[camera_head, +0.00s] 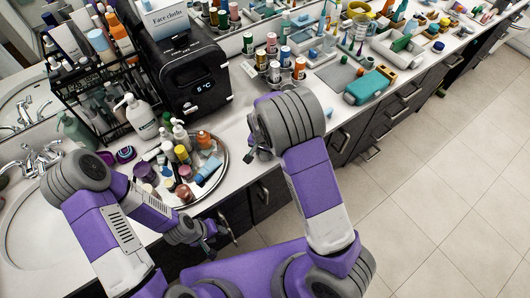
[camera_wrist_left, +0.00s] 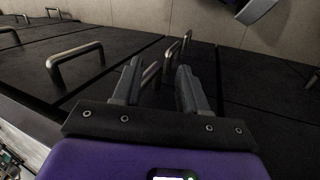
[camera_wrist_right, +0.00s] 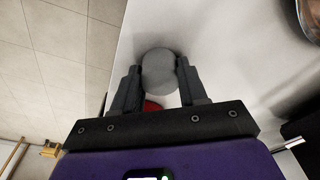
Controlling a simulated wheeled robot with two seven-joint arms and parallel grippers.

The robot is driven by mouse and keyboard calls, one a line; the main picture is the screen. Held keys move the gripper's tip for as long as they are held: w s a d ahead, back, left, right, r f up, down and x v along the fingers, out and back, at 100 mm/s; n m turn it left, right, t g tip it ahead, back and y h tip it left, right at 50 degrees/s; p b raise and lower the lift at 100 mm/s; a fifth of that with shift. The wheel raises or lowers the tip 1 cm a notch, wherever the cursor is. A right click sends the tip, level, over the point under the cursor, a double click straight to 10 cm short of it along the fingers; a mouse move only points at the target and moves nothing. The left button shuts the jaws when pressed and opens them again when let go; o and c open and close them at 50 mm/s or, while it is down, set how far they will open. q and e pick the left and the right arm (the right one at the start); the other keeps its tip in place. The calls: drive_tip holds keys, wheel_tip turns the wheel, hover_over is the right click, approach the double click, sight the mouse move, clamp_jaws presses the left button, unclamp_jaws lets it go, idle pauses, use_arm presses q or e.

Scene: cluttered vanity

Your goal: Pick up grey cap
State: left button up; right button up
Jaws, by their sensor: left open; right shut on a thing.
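The grey cap (camera_wrist_right: 158,72) shows in the right wrist view as a round grey disc between the fingertips of my right gripper (camera_wrist_right: 158,80). The fingers are shut on it, and a small red patch (camera_wrist_right: 151,106) shows just below it. Whether the cap touches the white counter cannot be told. In the head view my right gripper (camera_head: 252,156) is low over the counter's front edge, right of the round tray, and the cap is not clearly visible there. My left gripper (camera_wrist_left: 157,80) is open and empty in front of the dark drawer fronts; it also shows in the head view (camera_head: 208,243).
A round tray (camera_head: 225,160) crowded with bottles and jars stands left of my right gripper. A black appliance (camera_head: 190,75) and a white pump bottle (camera_head: 140,115) stand behind it. A teal case (camera_head: 370,88) lies to the right. Drawer handles (camera_wrist_left: 75,60) stick out near my left gripper.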

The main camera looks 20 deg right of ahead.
wheel_tip(320, 180, up, 10)
drive_tip(key=p, duration=0.1)
idle(0.4)
idle(0.8)
